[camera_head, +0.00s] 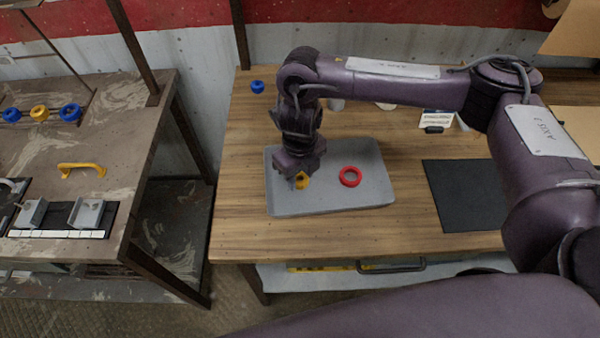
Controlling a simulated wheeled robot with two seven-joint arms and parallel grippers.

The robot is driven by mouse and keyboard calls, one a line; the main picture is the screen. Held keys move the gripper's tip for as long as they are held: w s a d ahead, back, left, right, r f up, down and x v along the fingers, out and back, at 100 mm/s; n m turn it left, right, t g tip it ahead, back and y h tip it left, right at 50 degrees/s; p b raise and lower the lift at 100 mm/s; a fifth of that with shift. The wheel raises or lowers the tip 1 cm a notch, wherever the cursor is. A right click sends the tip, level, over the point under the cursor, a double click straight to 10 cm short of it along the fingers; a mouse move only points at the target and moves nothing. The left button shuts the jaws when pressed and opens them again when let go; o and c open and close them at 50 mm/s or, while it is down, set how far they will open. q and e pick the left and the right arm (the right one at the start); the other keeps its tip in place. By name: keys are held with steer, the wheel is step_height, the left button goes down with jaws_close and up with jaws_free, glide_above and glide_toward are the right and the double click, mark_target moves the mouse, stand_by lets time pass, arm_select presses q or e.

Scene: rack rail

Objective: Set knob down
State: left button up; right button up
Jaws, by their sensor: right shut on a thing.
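A yellow knob (303,180) is in the jaws of my right gripper (301,179), at the left part of the grey tray (330,203). The gripper points down and hides part of the knob. I cannot tell whether the knob touches the tray floor. A red ring-shaped knob (350,176) lies in the tray to the right of the gripper. A blue knob (257,86) sits on the wooden table at the back left, outside the tray. My left gripper is not in view.
A black mat (464,195) lies right of the tray on the wooden table (240,225). A small card (437,119) and black item stand behind it. The left bench (125,150) holds blue and yellow knobs (39,113) and a yellow handle (81,169); a gap separates the tables.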

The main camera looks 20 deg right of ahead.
mark_target(300, 177)
steer(key=o, duration=1)
steer(key=shift+f, duration=0.1)
steer(key=shift+r+p, duration=0.3)
steer(key=shift+w+r, duration=0.1)
steer(key=shift+r, duration=0.3)
step_height(300, 177, up, 11)
steer(key=shift+f, duration=0.1)
